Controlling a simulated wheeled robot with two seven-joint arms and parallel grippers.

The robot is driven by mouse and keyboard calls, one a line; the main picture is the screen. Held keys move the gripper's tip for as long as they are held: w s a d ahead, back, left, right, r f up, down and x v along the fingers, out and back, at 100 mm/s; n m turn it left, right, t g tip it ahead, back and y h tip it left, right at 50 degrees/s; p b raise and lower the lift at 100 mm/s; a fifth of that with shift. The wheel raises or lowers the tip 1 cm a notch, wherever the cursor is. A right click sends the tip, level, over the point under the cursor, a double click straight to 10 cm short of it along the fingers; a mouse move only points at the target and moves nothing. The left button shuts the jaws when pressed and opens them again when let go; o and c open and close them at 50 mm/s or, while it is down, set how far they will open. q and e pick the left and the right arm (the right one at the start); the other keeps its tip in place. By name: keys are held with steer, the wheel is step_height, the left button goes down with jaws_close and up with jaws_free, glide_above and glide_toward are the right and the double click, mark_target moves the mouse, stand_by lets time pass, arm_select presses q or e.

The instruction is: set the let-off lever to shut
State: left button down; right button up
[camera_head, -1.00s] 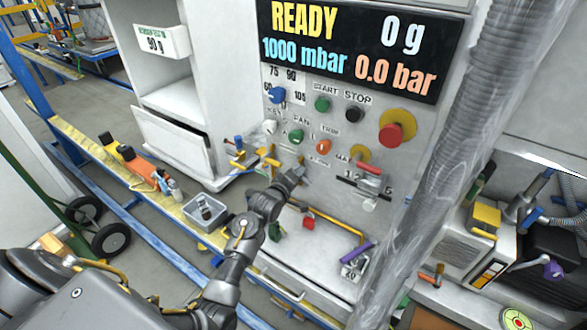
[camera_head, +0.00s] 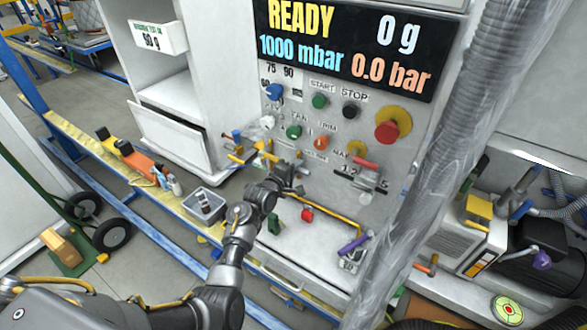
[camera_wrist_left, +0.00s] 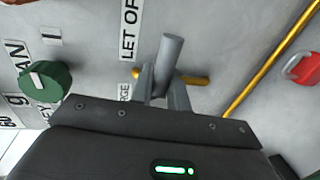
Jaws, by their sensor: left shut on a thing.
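The let-off lever (camera_wrist_left: 171,52) shows in the left wrist view as a grey round stub beside a "LET OF..." label on the grey panel. A yellow bar (camera_wrist_left: 196,79) shows behind the fingers there. My left gripper (camera_wrist_left: 162,88) is shut on the lever, with a finger on each side of the stub. In the head view my left gripper (camera_head: 296,176) is at the panel, below the orange button, and hides the lever there. I cannot read the lever's setting. My right gripper is not in view.
A green knob (camera_wrist_left: 47,80) and a red part (camera_wrist_left: 303,68) flank the lever in the wrist view. In the head view a yellow pipe (camera_head: 335,214) runs below right of my gripper. A ribbed hose (camera_head: 452,130) hangs at the right. A grey bin (camera_head: 205,200) stands at lower left.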

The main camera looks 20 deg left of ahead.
arm_select(q)
steer(key=shift+w+a+r, duration=0.2)
steer(key=shift+a+r, duration=0.2)
steer(key=shift+a, duration=0.05)
steer(key=c, duration=1.5)
jaws_free()
steer(key=shift+o, duration=0.5)
steer(key=shift+a+f, duration=0.1)
steer(key=shift+f, duration=0.2)
steer(key=shift+s, duration=0.1)
steer(key=shift+s, duration=0.25)
steer(key=b+v, duration=0.1)
steer(key=v, duration=0.9)
steer(key=shift+s+a, duration=0.1)
steer(key=shift+c, duration=0.2)
